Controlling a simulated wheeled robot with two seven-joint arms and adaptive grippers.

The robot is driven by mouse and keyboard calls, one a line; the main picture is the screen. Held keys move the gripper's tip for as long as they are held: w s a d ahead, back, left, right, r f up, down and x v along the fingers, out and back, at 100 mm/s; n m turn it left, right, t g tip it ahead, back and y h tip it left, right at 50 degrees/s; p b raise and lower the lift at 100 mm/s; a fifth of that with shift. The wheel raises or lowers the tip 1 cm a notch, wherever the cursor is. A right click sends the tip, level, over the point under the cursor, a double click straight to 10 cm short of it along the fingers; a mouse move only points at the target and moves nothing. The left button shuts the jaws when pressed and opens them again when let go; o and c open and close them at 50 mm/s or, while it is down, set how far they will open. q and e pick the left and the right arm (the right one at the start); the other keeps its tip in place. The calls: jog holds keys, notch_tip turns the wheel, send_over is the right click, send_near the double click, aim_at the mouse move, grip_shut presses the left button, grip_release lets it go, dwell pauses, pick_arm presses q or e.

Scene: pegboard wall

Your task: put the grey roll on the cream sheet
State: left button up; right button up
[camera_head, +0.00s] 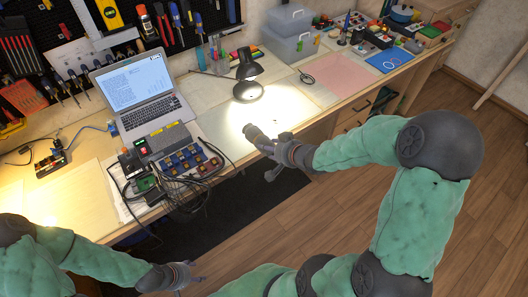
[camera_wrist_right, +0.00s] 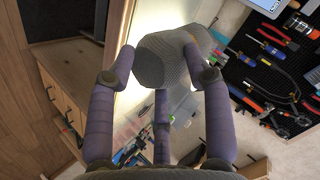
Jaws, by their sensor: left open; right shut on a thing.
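The grey roll (camera_wrist_right: 170,58) is between the fingers of my right gripper (camera_wrist_right: 165,80) in the right wrist view. In the head view, my right gripper (camera_head: 277,152) is shut on the roll (camera_head: 252,132) above the front edge of the bench. A pale cream sheet (camera_head: 228,122) lies under the lamp light, behind the roll; part of it is hidden by my gripper and the roll. Whether the roll touches anything below cannot be told. My left gripper (camera_head: 182,275) is open and empty, low in front of the bench.
A black desk lamp (camera_head: 247,68) stands behind the lit area. A laptop (camera_head: 135,90) and a box of electronics with cables (camera_head: 180,155) are to the left.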

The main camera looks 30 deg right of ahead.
jog(key=w+d+f+b, duration=0.1)
jog(key=w+f+b, duration=0.4)
jog(key=w+f, duration=0.2)
notch_tip(320, 180, down, 2)
jog(key=shift+d+f, duration=0.25)
jog(key=shift+d, duration=0.1)
jog(key=o, duration=1.4)
jog(key=p+v, duration=0.2)
jog(key=v, duration=0.1)
jog(key=p+v, duration=0.1)
jog(key=v, duration=0.3)
jog(key=p+v, duration=0.2)
jog(key=v, duration=0.1)
jog(key=shift+s+d+p, duration=0.25)
jog(key=shift+d+p, duration=0.05)
jog(key=shift+d, duration=0.1)
